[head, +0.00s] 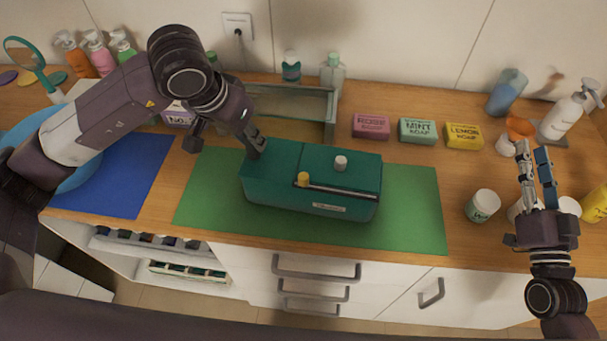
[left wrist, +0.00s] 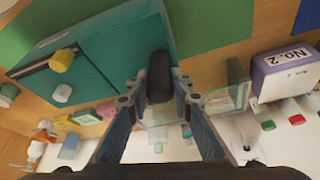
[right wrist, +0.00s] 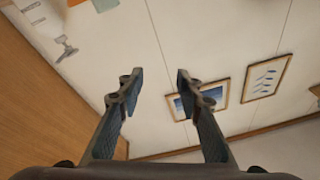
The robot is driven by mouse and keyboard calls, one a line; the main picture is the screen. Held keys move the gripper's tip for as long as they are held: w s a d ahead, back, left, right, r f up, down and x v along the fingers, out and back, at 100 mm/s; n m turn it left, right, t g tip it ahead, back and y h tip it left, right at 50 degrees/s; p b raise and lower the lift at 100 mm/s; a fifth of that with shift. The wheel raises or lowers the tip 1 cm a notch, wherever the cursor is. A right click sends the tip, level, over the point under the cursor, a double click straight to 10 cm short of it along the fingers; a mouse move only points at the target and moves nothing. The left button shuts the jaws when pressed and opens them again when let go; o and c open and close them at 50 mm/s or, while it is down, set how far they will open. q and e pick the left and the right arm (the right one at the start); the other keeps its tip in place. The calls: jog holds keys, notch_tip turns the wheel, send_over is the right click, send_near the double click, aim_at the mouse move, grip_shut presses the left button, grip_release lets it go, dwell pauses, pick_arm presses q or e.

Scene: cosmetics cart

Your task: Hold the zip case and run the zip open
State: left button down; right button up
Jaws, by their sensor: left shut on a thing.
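The teal zip case (head: 285,192) lies on the green mat (head: 415,210), its dark zip track (head: 345,192) running along the top near the front edge. A yellow zip pull (head: 303,179) sits at the track's left end; it also shows in the left wrist view (left wrist: 61,61). A white knob (head: 340,162) stands behind the track. My left gripper (head: 255,150) is shut on the dark tab (left wrist: 159,70) at the case's left end; its fingertips partly hide the tab. My right gripper (head: 533,152) is open and empty, raised at the far right, away from the case.
Pink (head: 371,127), mint (head: 417,131) and yellow (head: 463,135) soap boxes stand behind the mat's right part. A glass-fronted box (head: 292,105) is behind the case. White jars (head: 482,205) and bottles crowd near my right gripper. The mat right of the case is clear.

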jog(key=s+a+f+n+g+y, duration=0.2)
jog(key=a+n+y, duration=0.55)
jog(key=a, duration=1.15)
jog(key=n+g+y, duration=0.7)
send_near(307, 181)
jog(key=shift+m, duration=0.25)
jog(key=x, duration=1.1)
jog(key=shift+w, duration=0.1)
jog(key=shift+c, duration=0.6)
grip_shut()
